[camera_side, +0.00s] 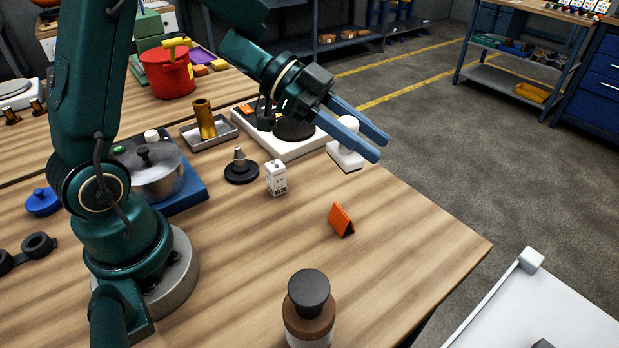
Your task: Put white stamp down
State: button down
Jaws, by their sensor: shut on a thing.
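The white stamp (346,156) is upright near the right edge of the wooden table, with a rounded knob above a flat rectangular base. My gripper (379,147) reaches in from the upper left with two long blue fingers. The fingers are shut on the stamp's knob, one on each side, and their tips extend past it. Part of the stamp's neck is hidden behind the nearer finger. The base is at or very close to the tabletop; I cannot tell whether it touches.
A white tray (289,153) with a dark disc is just left of the stamp. A small white box (276,178), an orange folded sign (341,219) and a brown bottle (309,312) stand nearer. Bare wood (410,240) lies in front of the stamp. The table edge is close on the right.

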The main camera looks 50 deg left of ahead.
jog(key=a+f+n+t+y, duration=0.1)
jog(key=a+f+n+t, duration=0.1)
jog(key=a, duration=1.7)
jog(key=x, duration=0.4)
jog(key=s+f+x, duration=0.1)
jog(key=x, duration=0.8)
jog(key=shift+s+d+f, duration=0.1)
jog(key=shift+d+f, duration=0.2)
jog(key=shift+f, duration=1.9)
jog(key=shift+f, duration=0.15)
jog(key=c, duration=0.5)
grip_release()
